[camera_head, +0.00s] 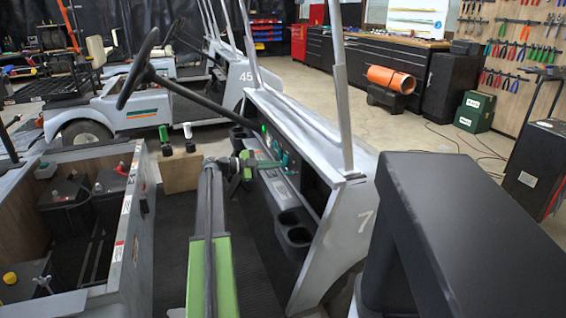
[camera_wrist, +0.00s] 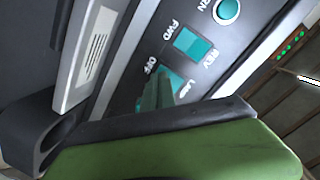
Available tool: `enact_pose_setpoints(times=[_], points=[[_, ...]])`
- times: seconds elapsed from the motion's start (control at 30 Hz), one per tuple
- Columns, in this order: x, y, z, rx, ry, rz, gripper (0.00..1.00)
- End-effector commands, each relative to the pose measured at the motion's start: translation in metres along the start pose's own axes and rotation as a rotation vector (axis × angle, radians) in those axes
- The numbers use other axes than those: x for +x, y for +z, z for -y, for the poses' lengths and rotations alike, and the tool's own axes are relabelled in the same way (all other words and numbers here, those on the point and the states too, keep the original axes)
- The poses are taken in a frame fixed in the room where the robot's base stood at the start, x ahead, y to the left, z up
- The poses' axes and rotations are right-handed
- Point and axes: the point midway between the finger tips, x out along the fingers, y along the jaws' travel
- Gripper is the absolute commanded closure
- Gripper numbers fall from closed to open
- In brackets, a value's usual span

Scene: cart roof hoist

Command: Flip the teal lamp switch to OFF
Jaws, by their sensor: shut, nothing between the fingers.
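In the wrist view the cart's dash panel shows rotated. The teal lamp switch (camera_wrist: 174,77) sits between the labels OFF and LAMP, whose end is covered. My gripper (camera_wrist: 156,92) is shut and empty, with its narrow fingertips over the switch, covering part of it. I cannot tell whether the tips touch the switch or which way it is tilted. In the head view my gripper (camera_head: 264,163) is at the dash panel (camera_head: 277,190), beside teal controls (camera_head: 281,151).
A teal FWD/REV switch (camera_wrist: 193,44) and a round teal button (camera_wrist: 227,10) are close to the lamp switch. Green lights (camera_wrist: 290,44) glow nearby. The steering wheel (camera_head: 137,70) and column stand left of the dash. Cup holders (camera_head: 293,228) are in front.

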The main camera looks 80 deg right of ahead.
Motion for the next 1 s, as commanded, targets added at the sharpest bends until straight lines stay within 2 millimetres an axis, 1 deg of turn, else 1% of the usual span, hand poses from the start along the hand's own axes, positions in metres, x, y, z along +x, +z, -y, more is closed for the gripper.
enact_pose_setpoints(times=[1.0], points=[[0.015,0.000,0.000,0.000,0.001,-0.001,1.00]])
